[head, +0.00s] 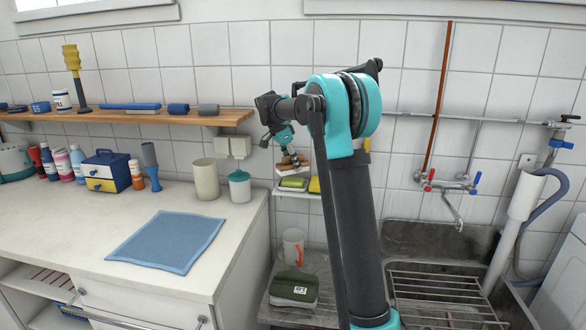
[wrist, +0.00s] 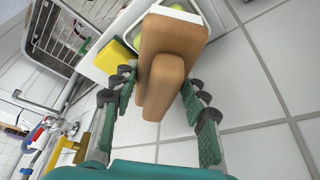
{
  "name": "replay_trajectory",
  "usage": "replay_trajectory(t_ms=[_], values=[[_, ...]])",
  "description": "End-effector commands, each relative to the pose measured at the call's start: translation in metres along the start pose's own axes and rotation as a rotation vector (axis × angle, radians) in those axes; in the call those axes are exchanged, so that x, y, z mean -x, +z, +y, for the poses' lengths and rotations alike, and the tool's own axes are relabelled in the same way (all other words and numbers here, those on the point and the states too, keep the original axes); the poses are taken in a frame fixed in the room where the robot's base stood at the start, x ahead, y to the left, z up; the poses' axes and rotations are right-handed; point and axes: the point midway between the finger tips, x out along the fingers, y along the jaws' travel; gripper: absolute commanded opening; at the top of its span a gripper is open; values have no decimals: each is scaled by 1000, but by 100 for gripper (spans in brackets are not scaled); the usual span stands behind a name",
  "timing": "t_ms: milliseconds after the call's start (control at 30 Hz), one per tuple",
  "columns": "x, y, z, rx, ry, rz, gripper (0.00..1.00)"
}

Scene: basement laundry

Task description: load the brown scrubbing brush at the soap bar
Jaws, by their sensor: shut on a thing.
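My gripper (head: 285,141) is shut on the brown scrubbing brush (wrist: 164,75), whose wooden back and handle lie between the green finger pads in the wrist view. In the head view the brush (head: 291,161) is small and sits just above a light dish on the wall shelf. The green soap bar (head: 293,184) lies in that dish (head: 281,188), just below the brush. In the wrist view the brush hides most of the soap and dish, with green showing at its sides. I cannot tell whether the bristles touch the soap.
A yellow sponge (head: 314,185) is right beside the dish on the small shelf (head: 279,195). A sink (head: 400,234) with a wire rack and taps is to the right. The counter with a blue cloth (head: 168,241) is to the left.

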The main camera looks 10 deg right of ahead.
Motion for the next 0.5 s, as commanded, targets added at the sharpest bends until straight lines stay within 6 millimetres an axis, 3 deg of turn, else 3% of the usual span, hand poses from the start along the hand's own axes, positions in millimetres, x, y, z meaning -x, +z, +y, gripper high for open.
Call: replay_trajectory(t_ms=[500], values=[[32, -13, 0, 0, 0, 0, 21]])
